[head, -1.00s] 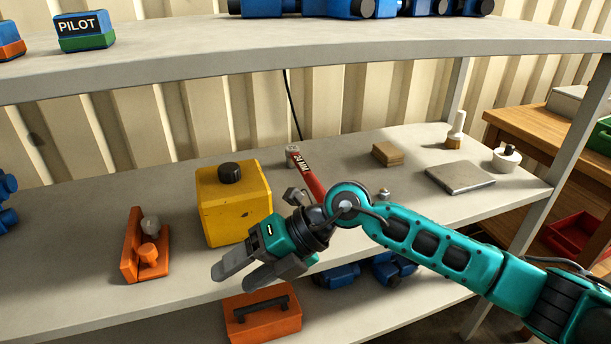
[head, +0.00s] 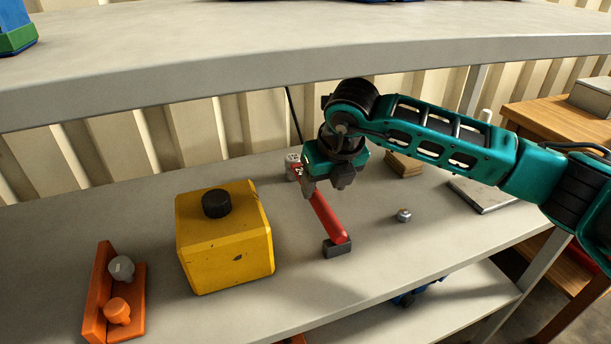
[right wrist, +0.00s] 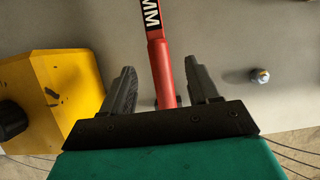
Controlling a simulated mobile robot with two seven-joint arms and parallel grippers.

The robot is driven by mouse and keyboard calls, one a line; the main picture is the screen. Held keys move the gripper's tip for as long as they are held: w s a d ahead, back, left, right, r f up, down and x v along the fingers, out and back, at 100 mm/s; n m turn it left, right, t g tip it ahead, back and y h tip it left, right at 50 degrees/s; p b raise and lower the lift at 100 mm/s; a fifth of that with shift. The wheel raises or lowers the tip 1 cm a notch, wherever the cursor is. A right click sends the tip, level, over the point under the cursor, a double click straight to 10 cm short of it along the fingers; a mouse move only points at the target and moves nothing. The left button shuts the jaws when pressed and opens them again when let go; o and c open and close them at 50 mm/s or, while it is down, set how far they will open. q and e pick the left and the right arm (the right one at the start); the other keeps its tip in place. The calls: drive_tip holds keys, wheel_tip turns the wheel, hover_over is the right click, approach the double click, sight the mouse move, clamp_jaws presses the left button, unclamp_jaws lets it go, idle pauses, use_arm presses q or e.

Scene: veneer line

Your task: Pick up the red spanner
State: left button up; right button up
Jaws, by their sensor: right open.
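The red spanner (head: 327,218) lies on the middle shelf, right of the yellow container. Its grey far end and a dark grey block-like near end show in the head view, and my right gripper hides part of its middle. My right gripper (head: 324,188) points down over the spanner and is open. In the right wrist view the spanner's red handle (right wrist: 165,82), with white letters on black, runs between the two spread fingers, with a gap on each side. I cannot tell whether the fingertips are at the handle's height. My left gripper is not in view.
The yellow container (head: 225,245) with a black cap stands left of the spanner. An orange bracket (head: 100,295) is farther left. A small metal nut (head: 404,215) and a wooden block (head: 404,164) lie to the right. The upper shelf's edge (head: 200,83) is above.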

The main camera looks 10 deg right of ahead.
sight(319, 197)
drive_tip(key=shift+w+f, duration=0.1)
drive_tip(key=shift+w, duration=0.05)
drive_tip(key=shift+x, duration=3.5)
drive_tip(key=shift+a, duration=0.1)
clamp_jaws()
